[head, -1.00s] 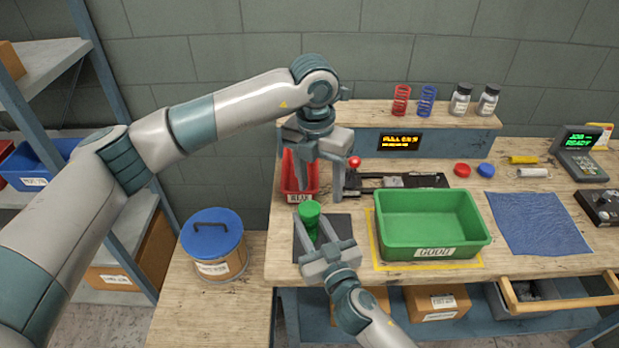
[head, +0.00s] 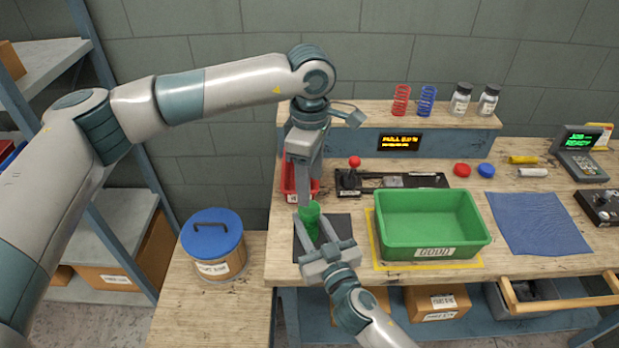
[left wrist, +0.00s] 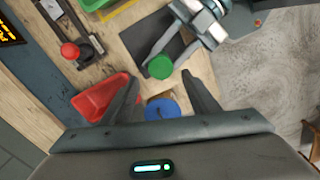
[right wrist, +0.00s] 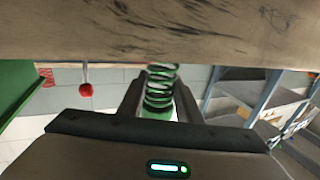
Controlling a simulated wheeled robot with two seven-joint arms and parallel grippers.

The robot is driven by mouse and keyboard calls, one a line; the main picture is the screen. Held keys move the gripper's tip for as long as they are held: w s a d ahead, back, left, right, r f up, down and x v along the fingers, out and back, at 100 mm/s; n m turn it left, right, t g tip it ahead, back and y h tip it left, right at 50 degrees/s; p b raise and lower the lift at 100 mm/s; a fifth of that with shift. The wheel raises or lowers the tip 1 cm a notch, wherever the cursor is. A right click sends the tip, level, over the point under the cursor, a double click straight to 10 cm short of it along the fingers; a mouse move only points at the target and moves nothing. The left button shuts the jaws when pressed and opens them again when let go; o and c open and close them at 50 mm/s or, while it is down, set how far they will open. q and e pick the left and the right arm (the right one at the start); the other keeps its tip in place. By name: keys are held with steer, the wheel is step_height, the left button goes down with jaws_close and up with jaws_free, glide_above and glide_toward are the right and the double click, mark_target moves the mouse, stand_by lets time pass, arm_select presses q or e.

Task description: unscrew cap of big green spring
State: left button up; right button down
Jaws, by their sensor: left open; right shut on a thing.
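The big green spring (head: 312,229) stands upright above the dark mat, with its green cap (head: 309,209) on top. My right gripper (head: 323,246) is shut on the spring from the front. The right wrist view shows the green coil (right wrist: 161,85) between its fingers. My left gripper (head: 304,200) points down just above the cap and is open. In the left wrist view the round cap (left wrist: 160,67) lies near the open fingertips, and no contact can be made out. The left gripper hides part of the cap's surroundings in the head view.
A green bin (head: 434,252) marked GOOD stands right of the spring. A red bin (head: 289,185) is close behind my left gripper. A black device with a red-knobbed lever (head: 355,162) lies behind the green bin. A blue cloth (head: 538,223) lies at the right.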

mark_target(310, 208)
arm_select(q)
steer(key=shift+m, duration=0.4)
steer(key=shift+f, duration=4)
steer(key=shift+c, duration=0.3)
steer(key=c, duration=1)
steer(key=n, duration=0.6)
steer(key=shift+r, duration=0.1)
steer(key=shift+c, duration=0.2)
steer(key=shift+r, duration=0.3)
steer(key=shift+r, duration=0.7)
